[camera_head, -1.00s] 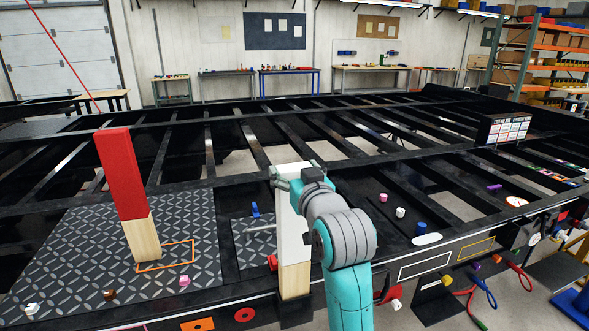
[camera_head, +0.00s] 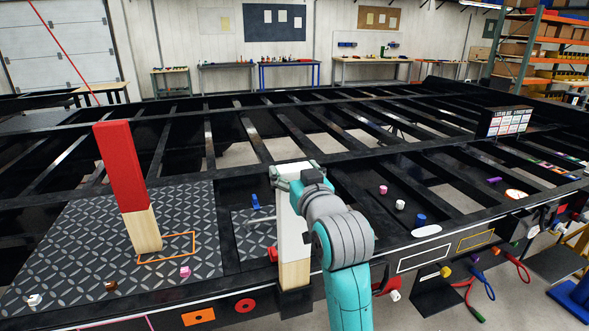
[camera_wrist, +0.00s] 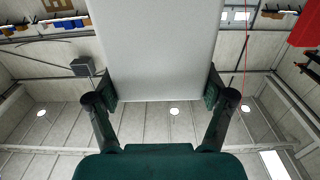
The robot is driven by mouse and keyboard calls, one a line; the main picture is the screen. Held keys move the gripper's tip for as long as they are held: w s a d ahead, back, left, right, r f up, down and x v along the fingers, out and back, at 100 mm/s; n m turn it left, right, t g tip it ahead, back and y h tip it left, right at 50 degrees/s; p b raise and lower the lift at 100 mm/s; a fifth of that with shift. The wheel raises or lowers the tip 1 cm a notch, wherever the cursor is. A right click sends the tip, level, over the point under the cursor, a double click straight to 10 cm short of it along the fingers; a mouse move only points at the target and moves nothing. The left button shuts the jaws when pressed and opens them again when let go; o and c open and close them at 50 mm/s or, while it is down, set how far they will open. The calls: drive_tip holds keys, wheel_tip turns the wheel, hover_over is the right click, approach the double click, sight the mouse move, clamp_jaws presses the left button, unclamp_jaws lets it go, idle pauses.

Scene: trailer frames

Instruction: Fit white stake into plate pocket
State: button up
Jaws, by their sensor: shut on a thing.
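The white stake (camera_head: 291,225) is an upright post with a bare wood lower end (camera_head: 294,274). My gripper (camera_head: 298,173) is shut on it near its top. In the wrist view the white stake (camera_wrist: 160,50) fills the space between the finger pads of my gripper (camera_wrist: 160,95). The black pocket (camera_head: 295,301) is at the trailer's near edge, directly under the stake. The wood end meets the pocket's top, and its bottom is hidden there. How deep it sits I cannot tell.
Small coloured pieces lie on the deck, including a blue cylinder (camera_head: 420,219). Open gaps lie between the black trailer beams. Straps hang at right.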

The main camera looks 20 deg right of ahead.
drive_tip(key=shift+f, duration=2.35)
drive_tip(key=o, duration=1.7)
drive_tip(key=shift+s+f, duration=0.1)
drive_tip(key=s, duration=1.2)
drive_tip(key=shift+w, duration=0.1)
